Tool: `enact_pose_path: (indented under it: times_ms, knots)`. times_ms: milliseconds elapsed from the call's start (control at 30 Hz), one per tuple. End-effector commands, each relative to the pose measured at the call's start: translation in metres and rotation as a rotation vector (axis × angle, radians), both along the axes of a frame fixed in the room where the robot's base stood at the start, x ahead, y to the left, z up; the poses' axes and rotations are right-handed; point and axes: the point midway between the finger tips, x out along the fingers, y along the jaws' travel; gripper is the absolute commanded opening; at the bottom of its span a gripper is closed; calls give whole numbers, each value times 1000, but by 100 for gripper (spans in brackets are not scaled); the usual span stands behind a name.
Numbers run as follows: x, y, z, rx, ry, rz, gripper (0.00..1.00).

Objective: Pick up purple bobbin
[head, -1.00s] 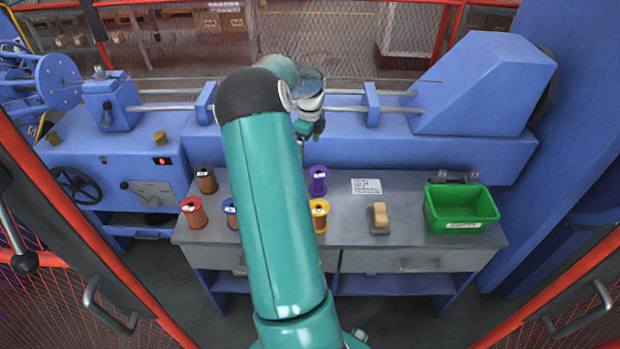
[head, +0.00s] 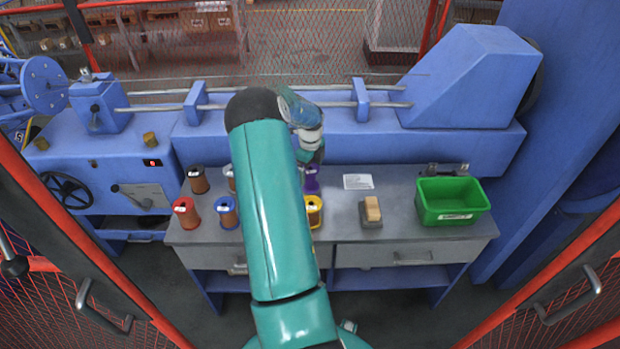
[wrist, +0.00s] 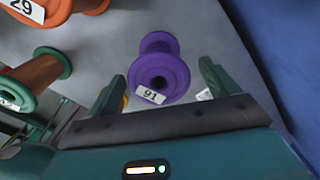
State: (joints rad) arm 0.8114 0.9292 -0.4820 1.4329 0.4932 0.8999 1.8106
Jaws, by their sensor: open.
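The purple bobbin (head: 311,181) stands on the grey table, partly hidden behind my gripper in the head view. In the wrist view the purple bobbin (wrist: 159,72) shows its flange with a white label reading 91. My gripper (wrist: 160,88) is open, with one green finger to each side of the bobbin in the picture. The bobbin lies between and slightly beyond the fingers, and I cannot tell whether they touch it. In the head view my gripper (head: 311,160) is above the bobbin, its fingers mostly hidden.
Red (head: 186,212), blue (head: 228,211), yellow (head: 314,211) and brown (head: 198,180) bobbins stand on the table (head: 410,228). A brush-like block (head: 371,211) and a green bin (head: 452,202) are at right. The blue machine (head: 420,145) rises behind the table.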

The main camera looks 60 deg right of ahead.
Motion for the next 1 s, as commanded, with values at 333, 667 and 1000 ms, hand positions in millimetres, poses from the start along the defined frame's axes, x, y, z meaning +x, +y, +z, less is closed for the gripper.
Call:
enact_pose_path:
  times_ms: [333, 667, 1000]
  knots:
    - [1, 0, -28, 1, 0, 1, 87]
    - [1, 1, -28, 1, 0, 1, 38]
    - [1, 0, -20, -1, -1, 1, 38]
